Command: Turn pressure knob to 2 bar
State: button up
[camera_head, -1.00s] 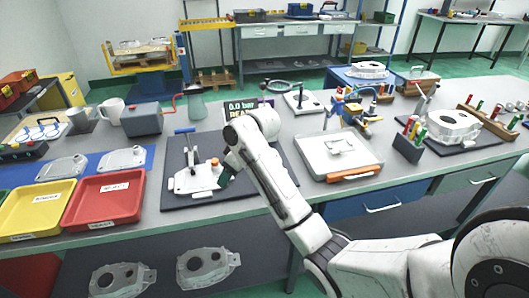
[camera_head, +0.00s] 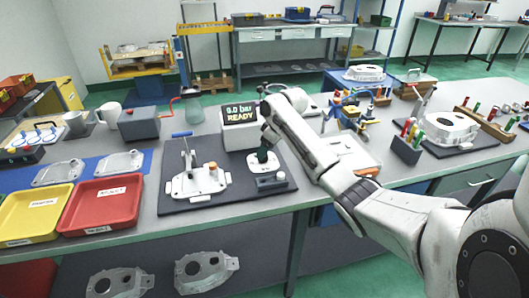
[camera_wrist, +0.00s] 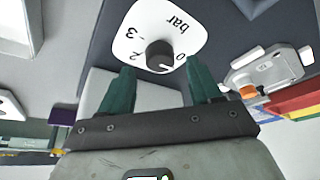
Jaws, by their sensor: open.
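The pressure knob (camera_wrist: 160,55) is a dark round knob with a light pointer line. It sits on a white dial plate (camera_wrist: 133,40) marked 0, 2, 3 and "bar". The pointer line lies towards the 0 side. My gripper (camera_wrist: 162,84) is open, its green fingers apart on either side below the knob in the wrist view, with nothing between them. In the head view my gripper (camera_head: 263,156) is over the dial plate (camera_head: 256,172) and hides the knob. The display (camera_head: 240,114) behind reads "0.0 bar READY".
A casting (camera_head: 195,182) with an orange-topped part sits left of the dial on the dark mat (camera_head: 190,205), by a blue-handled clamp (camera_head: 181,135). Red (camera_head: 103,205) and yellow (camera_head: 35,212) trays stand at left.

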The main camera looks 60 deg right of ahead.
jog(key=shift+x, duration=1.3)
jog(key=shift+c, duration=0.2)
jog(key=c, duration=1)
jog(key=shift+a, duration=0.1)
